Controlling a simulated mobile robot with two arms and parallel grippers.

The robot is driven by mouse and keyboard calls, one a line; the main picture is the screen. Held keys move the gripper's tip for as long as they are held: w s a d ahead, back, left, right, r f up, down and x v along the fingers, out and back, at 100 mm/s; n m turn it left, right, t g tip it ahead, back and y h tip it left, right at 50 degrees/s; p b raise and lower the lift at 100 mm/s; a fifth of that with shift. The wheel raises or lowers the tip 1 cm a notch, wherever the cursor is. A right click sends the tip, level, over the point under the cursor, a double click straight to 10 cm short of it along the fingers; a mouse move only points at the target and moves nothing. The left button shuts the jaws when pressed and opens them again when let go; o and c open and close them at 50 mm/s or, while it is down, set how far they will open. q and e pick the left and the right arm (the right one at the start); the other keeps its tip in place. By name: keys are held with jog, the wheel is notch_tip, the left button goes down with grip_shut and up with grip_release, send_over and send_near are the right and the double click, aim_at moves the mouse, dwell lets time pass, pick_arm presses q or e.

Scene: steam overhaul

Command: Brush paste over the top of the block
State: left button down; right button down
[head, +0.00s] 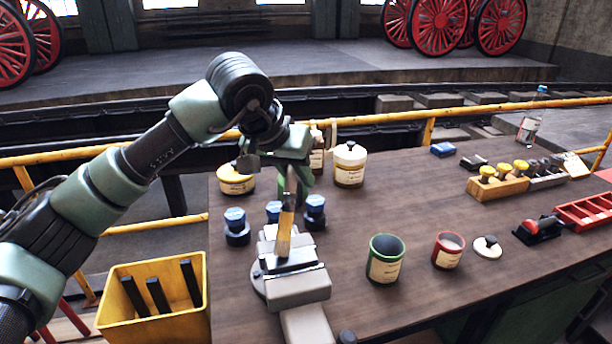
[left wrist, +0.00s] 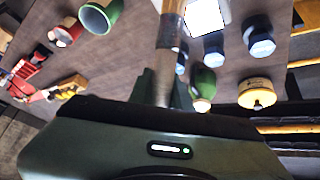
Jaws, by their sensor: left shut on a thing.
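My left gripper (head: 292,178) is shut on a brush (head: 285,228) with a wooden handle and pale bristles. The brush hangs nearly upright, bristles down, over the grey vise (head: 297,289) near the table's front. Its bristle tip is at the block between the jaws; I cannot tell whether it touches. The block is mostly hidden by the brush and jaws. In the left wrist view the brush handle (left wrist: 164,75) runs up from the gripper, beside a bright white face (left wrist: 205,16). An open green pot (head: 385,260) and a red pot (head: 448,251) stand right of the vise.
Blue-capped pieces (head: 236,227) stand just behind and left of the vise. A white jar (head: 349,166) and a yellow-lidded tin (head: 236,180) stand farther back. A loose lid (head: 487,246) lies by the red pot. A yellow bin (head: 155,305) is left of the table.

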pick_arm(q)
jog(key=shift+s+a+f+b, duration=0.1)
jog(key=shift+s+a+b, duration=0.1)
jog(key=shift+a, duration=0.25)
jog(key=shift+s+a+b, duration=0.1)
jog(key=shift+a+b, duration=0.1)
jog(key=shift+a, duration=0.25)
jog(key=w+d+p, duration=0.2)
jog(key=d, duration=0.6)
jog(key=shift+w+d+p, duration=0.15)
jog(key=shift+w+p, duration=0.2)
jog(key=shift+r, duration=0.25)
jog(key=shift+r+p, duration=2.1)
jog(key=shift+r, duration=0.8)
